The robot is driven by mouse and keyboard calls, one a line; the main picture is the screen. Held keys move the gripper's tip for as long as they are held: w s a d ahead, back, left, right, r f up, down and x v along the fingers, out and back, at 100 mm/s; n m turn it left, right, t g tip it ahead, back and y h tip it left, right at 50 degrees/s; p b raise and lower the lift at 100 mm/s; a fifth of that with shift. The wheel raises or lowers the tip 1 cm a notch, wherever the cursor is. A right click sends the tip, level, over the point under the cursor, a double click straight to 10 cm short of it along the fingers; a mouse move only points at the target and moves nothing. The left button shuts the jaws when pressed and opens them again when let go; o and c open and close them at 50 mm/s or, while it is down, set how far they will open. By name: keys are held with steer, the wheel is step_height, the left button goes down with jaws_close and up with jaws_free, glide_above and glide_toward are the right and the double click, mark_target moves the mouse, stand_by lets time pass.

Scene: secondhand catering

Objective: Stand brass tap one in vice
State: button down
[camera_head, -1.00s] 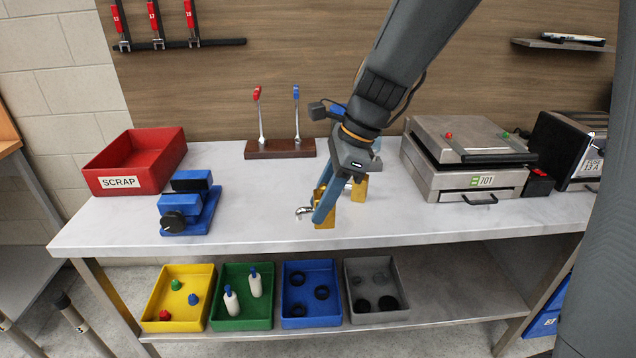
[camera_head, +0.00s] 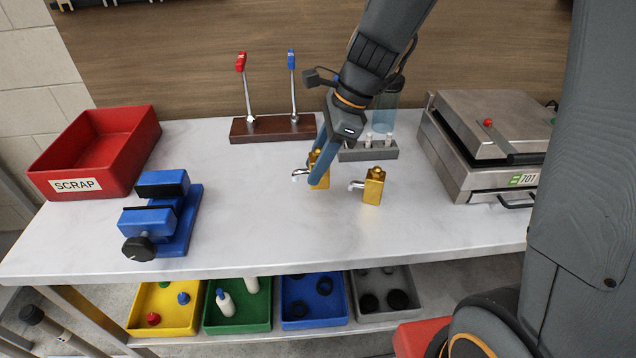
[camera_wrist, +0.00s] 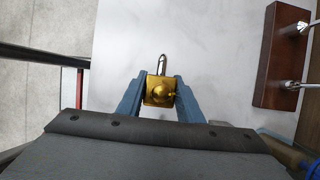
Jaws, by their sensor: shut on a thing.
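A brass tap (camera_head: 322,160) with a silver spout pointing left is between the blue fingers of my gripper (camera_head: 318,170), which is shut on it. The wrist view shows the same tap from above (camera_wrist: 159,92), with a finger on each side. I cannot tell whether it touches the bench. A second brass tap (camera_head: 373,187) stands upright just right of it, apart from my gripper. I see no number on either tap. The blue vice (camera_head: 184,228) with a black knob stands on the bench at the left, and no tap is in it.
The bench top (camera_head: 260,215) is clear between vice and taps. A red SCRAP bin (camera_head: 75,185) is behind the vice. A wooden stand with two levers (camera_head: 272,130) and a grey rack (camera_head: 350,155) are behind the taps. A metal press (camera_head: 465,165) stands right.

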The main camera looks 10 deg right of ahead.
steer(key=shift+f, duration=2.8)
steer(key=shift+f, duration=0.15)
steer(key=c, duration=1.3)
jaws_free()
steer(key=shift+o, duration=0.2)
